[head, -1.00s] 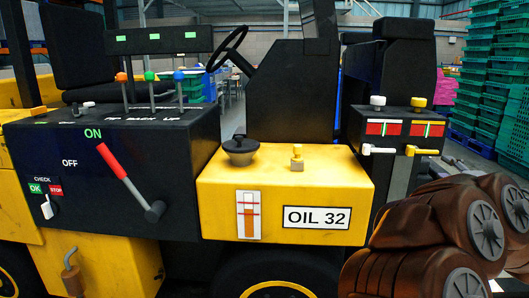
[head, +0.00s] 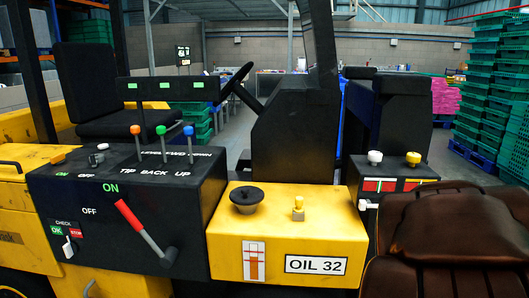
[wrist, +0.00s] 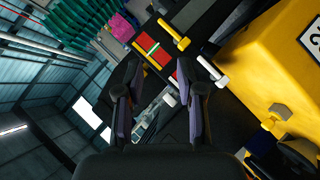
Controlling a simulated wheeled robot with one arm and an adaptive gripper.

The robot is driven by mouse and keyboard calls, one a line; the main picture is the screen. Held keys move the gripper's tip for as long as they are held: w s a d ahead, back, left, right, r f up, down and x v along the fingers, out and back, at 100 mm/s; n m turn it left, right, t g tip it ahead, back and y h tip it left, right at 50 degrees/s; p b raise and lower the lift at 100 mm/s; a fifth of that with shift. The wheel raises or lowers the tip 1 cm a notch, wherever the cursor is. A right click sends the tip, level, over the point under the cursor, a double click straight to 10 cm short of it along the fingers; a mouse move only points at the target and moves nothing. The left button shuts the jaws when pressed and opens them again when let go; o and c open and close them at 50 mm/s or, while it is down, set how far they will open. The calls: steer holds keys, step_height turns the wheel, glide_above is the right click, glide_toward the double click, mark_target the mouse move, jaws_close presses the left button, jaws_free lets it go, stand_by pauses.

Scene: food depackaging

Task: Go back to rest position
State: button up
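My gripper (wrist: 166,80) shows in the wrist view with its two dark fingers apart and nothing between them. Beyond the fingers, in that tilted view, are a red panel (wrist: 152,52) and a white lever (wrist: 212,72) with a yellow lever (wrist: 174,34). They belong to the black control box (head: 372,172) at the right in the head view. No contact between the fingers and the levers shows.
A yellow OIL 32 box (head: 225,262) with a black cap (head: 247,197) stands at centre. The black panel (head: 70,205) at left carries a red-handled lever (head: 130,215) and three coloured knobs. Green crates (head: 490,85) are stacked at the far right.

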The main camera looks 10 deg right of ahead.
steer(key=s+a+f+m+g+y+p, duration=0.1)
steer(key=s+a+g+y+p, duration=0.2)
steer(key=a, duration=0.6)
steer(key=s+a+f+m+g+y+p, duration=0.1)
steer(key=s+a+y+p, duration=0.2)
steer(key=s+a+p, duration=0.45)
steer(key=s+a+r+g+y+p, duration=0.1)
steer(key=s+a+g+y+p, duration=0.1)
steer(key=s+a, duration=0.4)
steer(key=s+a+r+n+g+y+p, duration=0.1)
steer(key=s+a, duration=0.4)
steer(key=a, duration=0.5)
steer(key=g+p, duration=0.1)
steer(key=g, duration=0.1)
steer(key=shift+s+a+r+n+g+y+p, duration=0.3)
steer(key=shift+s+r+g+y+p, duration=0.05)
steer(key=shift+r+g+y+p, duration=0.05)
